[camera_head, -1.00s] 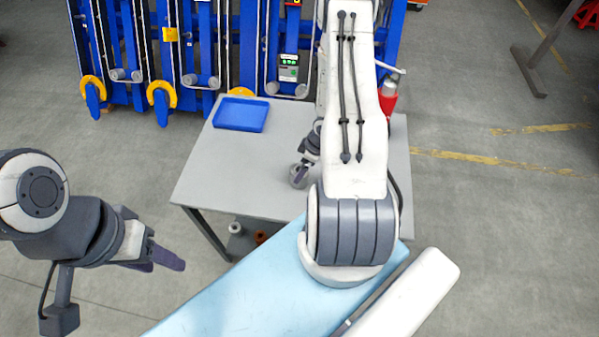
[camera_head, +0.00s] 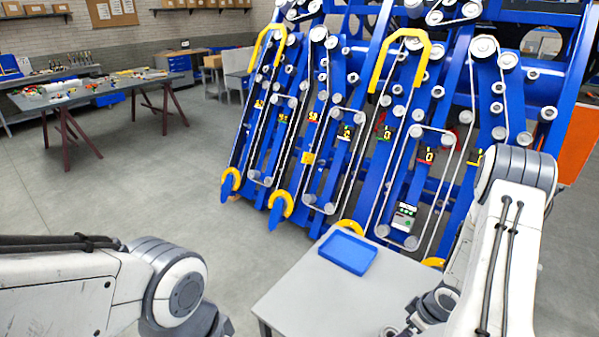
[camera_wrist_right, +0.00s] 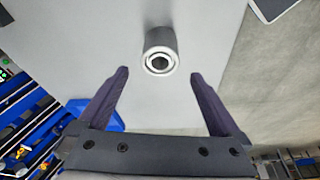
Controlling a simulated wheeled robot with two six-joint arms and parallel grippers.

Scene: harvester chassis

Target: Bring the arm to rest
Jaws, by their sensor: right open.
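My right gripper (camera_wrist_right: 159,74) is open in the right wrist view, with two dark fingers spread apart and nothing between them. A grey cylindrical roller (camera_wrist_right: 160,40) with a pale ring end stands on the grey table, just beyond the fingertips and apart from them. In the head view my right arm comes down at the right edge over the table, and its gripper is mostly hidden or cut off at the bottom. My left arm shows at the lower left, but its gripper is out of the frame.
The grey table (camera_head: 310,292) carries a blue tray (camera_head: 347,251) at its back edge. The blue harvester chassis (camera_head: 330,130) with rollers and belts stands close behind it. A workbench (camera_head: 105,88) with tools is at the far left. The floor between is clear.

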